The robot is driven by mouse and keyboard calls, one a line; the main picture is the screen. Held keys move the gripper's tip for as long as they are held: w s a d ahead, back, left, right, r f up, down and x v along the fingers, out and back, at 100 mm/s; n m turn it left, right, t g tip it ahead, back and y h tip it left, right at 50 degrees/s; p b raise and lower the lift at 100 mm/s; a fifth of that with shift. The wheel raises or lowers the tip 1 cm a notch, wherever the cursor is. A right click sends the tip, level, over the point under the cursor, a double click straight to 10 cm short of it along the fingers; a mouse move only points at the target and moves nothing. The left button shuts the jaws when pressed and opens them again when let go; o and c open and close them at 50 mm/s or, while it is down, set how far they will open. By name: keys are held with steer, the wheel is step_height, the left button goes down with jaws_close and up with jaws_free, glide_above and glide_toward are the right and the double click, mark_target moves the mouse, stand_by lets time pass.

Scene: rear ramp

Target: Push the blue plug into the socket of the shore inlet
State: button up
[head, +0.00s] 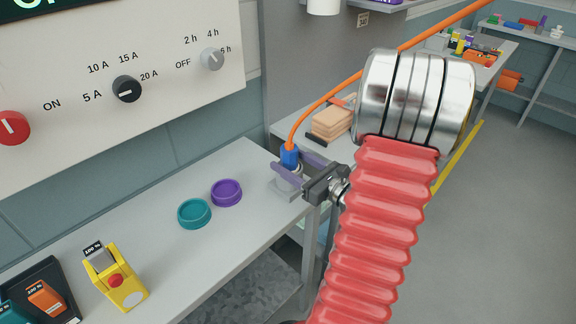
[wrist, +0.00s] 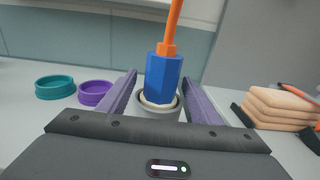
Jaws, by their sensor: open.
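The blue plug (head: 289,155) stands upright at the shore inlet (head: 285,190), a grey fitting near the bench's right end. An orange cable rises from its top. In the wrist view the plug (wrist: 164,80) sits centred over the inlet's round grey rim (wrist: 146,112), with a pale collar visible at its base inside the rim. How deep it sits cannot be told. My gripper (head: 288,160) is open, its two purple fingers on either side of the plug. In the wrist view (wrist: 161,77) gaps show between the plug and both fingers.
A teal ring (head: 194,213) and a purple ring (head: 227,192) lie on the bench left of the inlet. A yellow device (head: 117,280) stands nearer. Stacked tan blocks (head: 331,122) lie behind the gripper. The orange cable (head: 340,84) runs up to the right, behind my arm.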

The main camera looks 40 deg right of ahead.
steer(key=shift+w+r, duration=0.15)
steer(key=shift+w, duration=2.2)
steer(key=shift+c, duration=0.5)
steer(key=c, duration=1.3)
